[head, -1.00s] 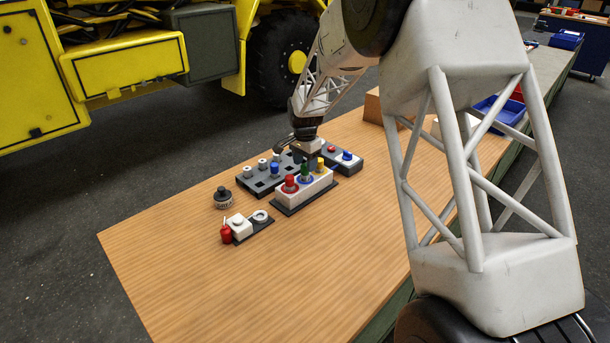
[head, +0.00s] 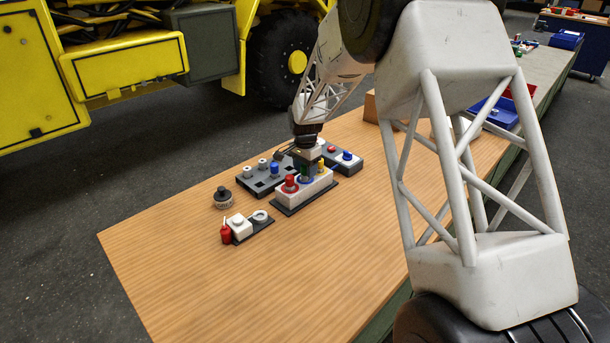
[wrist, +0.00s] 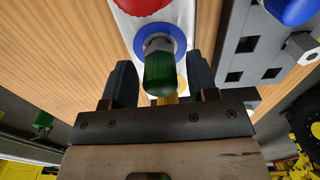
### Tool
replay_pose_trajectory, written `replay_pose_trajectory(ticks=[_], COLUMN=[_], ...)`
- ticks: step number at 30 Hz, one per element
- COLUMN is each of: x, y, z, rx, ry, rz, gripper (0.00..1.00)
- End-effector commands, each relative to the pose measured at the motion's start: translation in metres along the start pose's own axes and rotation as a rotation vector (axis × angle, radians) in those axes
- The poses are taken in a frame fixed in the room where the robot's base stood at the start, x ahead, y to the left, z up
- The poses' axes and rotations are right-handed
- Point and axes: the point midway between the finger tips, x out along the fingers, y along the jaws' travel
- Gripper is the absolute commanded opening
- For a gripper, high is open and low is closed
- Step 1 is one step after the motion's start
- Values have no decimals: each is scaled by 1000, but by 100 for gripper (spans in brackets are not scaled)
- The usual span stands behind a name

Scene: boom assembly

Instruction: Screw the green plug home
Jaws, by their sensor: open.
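The green plug (wrist: 159,74) stands in a blue ring (wrist: 160,40) on the white block. A length of grey metal shows between the plug's green part and the ring in the wrist view. In the head view the green plug (head: 305,172) is partly hidden under my gripper. My gripper (wrist: 159,85) is open, with one dark finger on each side of the green plug and a visible gap on both sides. The white block (head: 318,186) also holds a red plug (head: 290,184) and a yellow plug (head: 321,165).
A grey plate (head: 262,186) with square holes and a blue peg lies behind the block. A grey-black round piece (head: 222,200) and a small fixture with a red bottle (head: 226,234) stand to the left. The front of the wooden table (head: 270,285) is clear.

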Motion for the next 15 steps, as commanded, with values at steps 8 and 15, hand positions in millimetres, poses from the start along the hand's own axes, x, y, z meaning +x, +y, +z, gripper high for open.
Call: replay_pose_trajectory(ticks=[8, 15], x=[0, 0], y=[0, 0], z=[0, 0], rx=[0, 14], ry=[0, 0], rz=[0, 0], gripper=[15, 3])
